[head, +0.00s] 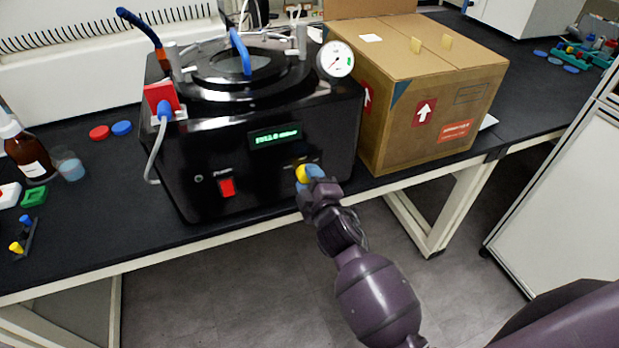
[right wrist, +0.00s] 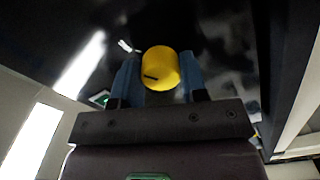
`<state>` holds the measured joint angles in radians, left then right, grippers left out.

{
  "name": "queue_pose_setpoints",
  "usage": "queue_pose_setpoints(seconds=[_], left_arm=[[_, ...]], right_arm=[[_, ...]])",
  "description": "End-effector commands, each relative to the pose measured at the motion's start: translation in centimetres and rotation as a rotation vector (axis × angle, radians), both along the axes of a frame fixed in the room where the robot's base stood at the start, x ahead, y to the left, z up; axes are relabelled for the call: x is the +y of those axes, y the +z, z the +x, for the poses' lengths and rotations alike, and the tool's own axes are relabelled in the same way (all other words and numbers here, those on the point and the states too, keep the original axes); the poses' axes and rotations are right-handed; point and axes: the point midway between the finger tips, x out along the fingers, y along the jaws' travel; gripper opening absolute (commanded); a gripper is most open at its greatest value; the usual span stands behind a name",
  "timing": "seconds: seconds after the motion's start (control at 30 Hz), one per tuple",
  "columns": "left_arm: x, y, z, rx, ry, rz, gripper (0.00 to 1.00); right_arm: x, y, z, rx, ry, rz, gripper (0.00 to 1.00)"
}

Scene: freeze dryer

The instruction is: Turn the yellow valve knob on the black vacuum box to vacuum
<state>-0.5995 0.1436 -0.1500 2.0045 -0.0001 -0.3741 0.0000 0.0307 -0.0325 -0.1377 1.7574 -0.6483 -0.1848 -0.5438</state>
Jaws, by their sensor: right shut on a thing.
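The black vacuum box (head: 275,170) stands on the dark bench, with a lit green display (head: 275,136) and a red power switch (head: 227,187) on its front. The yellow valve knob (head: 302,173) is at the lower right of that front. My right gripper (head: 310,174) is at the knob, its blue fingers partly covering it. In the right wrist view the yellow knob (right wrist: 160,69) sits between the two blue fingers, shut on it. A dark mark shows on the knob's face, toward its left side. The label by the knob is too small to read. My left gripper is not in view.
A cardboard box (head: 430,110) stands close to the right of the vacuum box. A pressure gauge (head: 336,60) rises at the box's top right. The floor in front is clear.

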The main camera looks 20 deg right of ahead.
Motion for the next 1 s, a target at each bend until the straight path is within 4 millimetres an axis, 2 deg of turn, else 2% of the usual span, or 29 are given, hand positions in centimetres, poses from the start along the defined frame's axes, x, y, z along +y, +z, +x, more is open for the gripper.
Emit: queue_pose_setpoints(seconds=[0.63, 0.67, 0.8, 1.0], left_arm=[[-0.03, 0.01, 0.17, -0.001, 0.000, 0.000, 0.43], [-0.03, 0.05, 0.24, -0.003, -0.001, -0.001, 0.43], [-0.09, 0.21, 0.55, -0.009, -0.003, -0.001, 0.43], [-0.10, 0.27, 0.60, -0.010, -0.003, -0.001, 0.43]], right_arm=[[-0.03, -0.03, -0.01, 0.002, -0.001, 0.052, 0.16], [-0.03, -0.03, -0.01, 0.002, -0.001, 0.052, 0.43], [-0.02, -0.03, 0.00, 0.002, 0.000, 0.051, 0.64], [-0.01, -0.03, 0.00, 0.002, 0.000, 0.050, 0.65]])
